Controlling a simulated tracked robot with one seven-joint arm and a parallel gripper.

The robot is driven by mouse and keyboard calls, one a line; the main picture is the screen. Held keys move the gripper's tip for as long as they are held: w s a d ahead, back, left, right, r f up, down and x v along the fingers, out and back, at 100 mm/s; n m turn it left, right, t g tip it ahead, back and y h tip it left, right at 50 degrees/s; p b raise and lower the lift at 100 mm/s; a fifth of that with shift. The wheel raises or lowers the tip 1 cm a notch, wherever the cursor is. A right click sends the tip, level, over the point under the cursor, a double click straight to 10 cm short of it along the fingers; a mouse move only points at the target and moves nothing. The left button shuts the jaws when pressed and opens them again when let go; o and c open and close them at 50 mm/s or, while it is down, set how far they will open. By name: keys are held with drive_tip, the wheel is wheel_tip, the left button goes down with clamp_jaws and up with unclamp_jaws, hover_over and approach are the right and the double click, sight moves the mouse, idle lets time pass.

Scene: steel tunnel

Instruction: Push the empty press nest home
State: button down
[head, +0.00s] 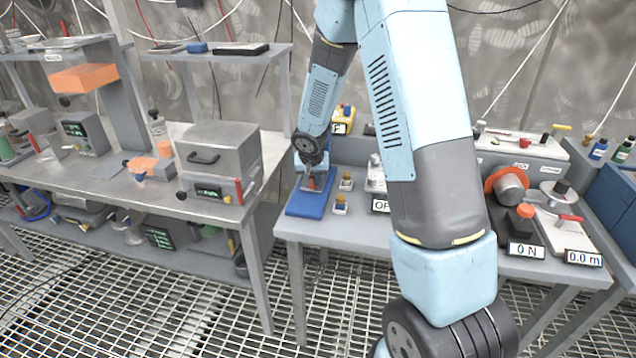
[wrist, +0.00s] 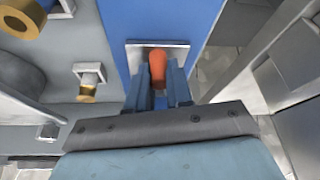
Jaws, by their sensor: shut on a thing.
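A blue press base (head: 306,207) stands at the left end of the grey table; its blue surface also fills the top middle of the wrist view (wrist: 150,18). The nest shows there as a bright metal plate (wrist: 135,58) on the blue surface, with an upright orange handle (wrist: 158,66). My gripper (head: 312,178) reaches down over the base, and its two blue fingers (wrist: 158,92) are shut on the orange handle. The handle shows as a small orange spot in the head view (head: 312,184). The fingers hide the handle's lower part and the near side of the nest.
Two small white holders with brass-coloured parts (head: 341,206) (head: 346,182) stand just right of the base. A yellow device (head: 343,118) is behind. My arm hides the table's middle. A bench with a grey box (head: 218,160) stands to the left, across a gap.

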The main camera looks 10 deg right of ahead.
drive_tip(key=shift+w+d, duration=0.1)
drive_tip(key=shift+w, duration=0.35)
drive_tip(key=c, duration=1)
unclamp_jaws()
drive_tip(key=v, duration=1.3)
drive_tip(key=shift+r, duration=0.3)
